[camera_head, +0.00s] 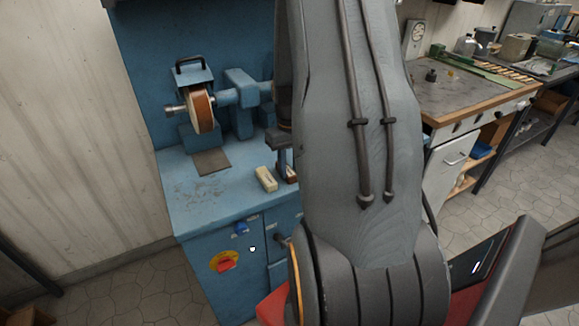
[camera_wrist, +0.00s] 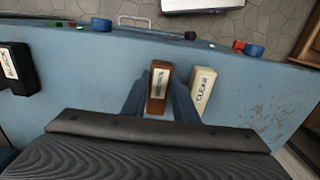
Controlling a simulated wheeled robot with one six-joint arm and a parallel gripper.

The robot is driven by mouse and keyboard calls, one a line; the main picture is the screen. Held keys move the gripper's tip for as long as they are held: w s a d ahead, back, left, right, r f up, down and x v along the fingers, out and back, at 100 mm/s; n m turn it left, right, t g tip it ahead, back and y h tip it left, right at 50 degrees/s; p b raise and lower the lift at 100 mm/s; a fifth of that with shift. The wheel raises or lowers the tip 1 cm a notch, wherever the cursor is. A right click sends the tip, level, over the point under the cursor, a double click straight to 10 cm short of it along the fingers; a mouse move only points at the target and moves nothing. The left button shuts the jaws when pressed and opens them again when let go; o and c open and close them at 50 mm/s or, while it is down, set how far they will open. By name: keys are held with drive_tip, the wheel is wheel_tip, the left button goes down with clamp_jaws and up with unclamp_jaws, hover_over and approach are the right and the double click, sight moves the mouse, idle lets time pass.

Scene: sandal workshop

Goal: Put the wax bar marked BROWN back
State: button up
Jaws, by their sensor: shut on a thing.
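The brown wax bar (camera_wrist: 157,87) is between the two fingers of my gripper (camera_wrist: 159,94) in the wrist view, and the gripper is shut on it. The bar has a white label whose word is too small to read. It is over the blue bench top; whether it touches the surface I cannot tell. In the head view my gripper (camera_head: 281,150) is low over the bench, and the brown bar (camera_head: 291,174) shows only in part beside my arm.
A cream bar marked CLEAR (camera_wrist: 202,88) lies just right of the brown bar; the cream bar also shows in the head view (camera_head: 266,179). A black bar (camera_wrist: 17,68) lies farther left. The blue machine's polishing wheel (camera_head: 201,111) stands behind. The bench's front left is clear.

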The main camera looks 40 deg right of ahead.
sight(289, 171)
drive_tip(key=shift+f, duration=0.15)
drive_tip(key=o, duration=1.1)
drive_tip(key=shift+c, duration=0.2)
wheel_tip(289, 171, up, 12)
drive_tip(key=b, duration=0.3)
drive_tip(key=s+a+f+n, duration=0.1)
drive_tip(key=s+a, duration=0.1)
drive_tip(key=a, duration=0.7)
drive_tip(key=s+a+f, duration=0.1)
drive_tip(key=s+a, duration=0.2)
drive_tip(key=a, duration=0.6)
drive_tip(key=s+a+f+n+t, duration=0.1)
drive_tip(key=s+a, duration=0.1)
drive_tip(key=a, duration=0.8)
drive_tip(key=shift+s+f+n, duration=0.2)
drive_tip(key=shift+f+n, duration=0.1)
drive_tip(key=shift+f, duration=0.05)
